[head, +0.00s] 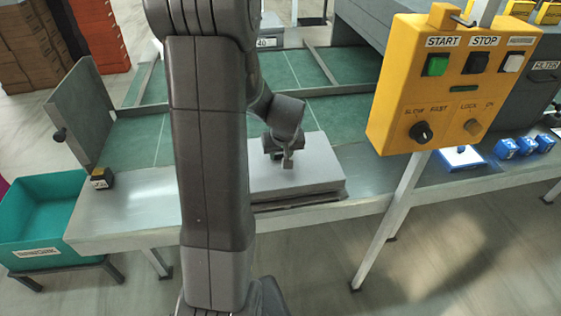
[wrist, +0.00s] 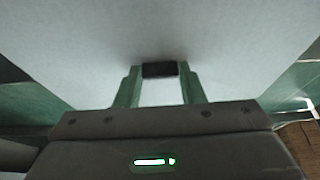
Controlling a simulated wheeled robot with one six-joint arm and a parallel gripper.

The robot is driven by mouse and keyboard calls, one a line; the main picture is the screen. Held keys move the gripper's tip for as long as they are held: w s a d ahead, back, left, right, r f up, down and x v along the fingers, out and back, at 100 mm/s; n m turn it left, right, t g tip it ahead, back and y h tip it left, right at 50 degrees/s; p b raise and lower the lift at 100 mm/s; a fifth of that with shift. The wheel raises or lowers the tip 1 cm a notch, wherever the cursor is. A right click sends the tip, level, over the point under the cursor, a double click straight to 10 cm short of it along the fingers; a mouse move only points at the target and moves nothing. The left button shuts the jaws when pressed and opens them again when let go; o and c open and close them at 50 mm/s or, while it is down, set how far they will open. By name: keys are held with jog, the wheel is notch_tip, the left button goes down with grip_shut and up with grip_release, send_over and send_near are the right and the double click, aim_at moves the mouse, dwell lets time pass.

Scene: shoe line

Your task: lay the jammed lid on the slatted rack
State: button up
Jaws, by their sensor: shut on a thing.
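The lid (head: 318,168) is a flat pale grey panel over the front edge of the metal counter. In the wrist view the lid (wrist: 80,50) fills most of the picture, with a small dark block (wrist: 159,69) between my fingertips. My gripper (head: 287,160) points down at the lid's top and is shut on that dark part, which looks like the lid's handle. A thin dark layer (head: 312,202) shows under the lid's front edge; it may be the slatted rack, but its slats are hidden. I cannot tell whether the lid rests on it or hangs just above. My arm hides the lid's left side.
A yellow control box (head: 450,85) on a post stands close to the right. A teal bin (head: 22,262) is at the left, below an upright grey flap (head: 80,112). A small black-and-yellow block (head: 101,178) sits on the counter (head: 140,205). Blue items (head: 505,149) lie far right.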

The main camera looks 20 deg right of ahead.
jog(key=shift+f, duration=1.65)
jog(key=shift+f, duration=0.2)
jog(key=o, duration=1)
jog(key=shift+r, duration=0.1)
jog(key=shift+r, duration=0.1)
jog(key=v, duration=1.2)
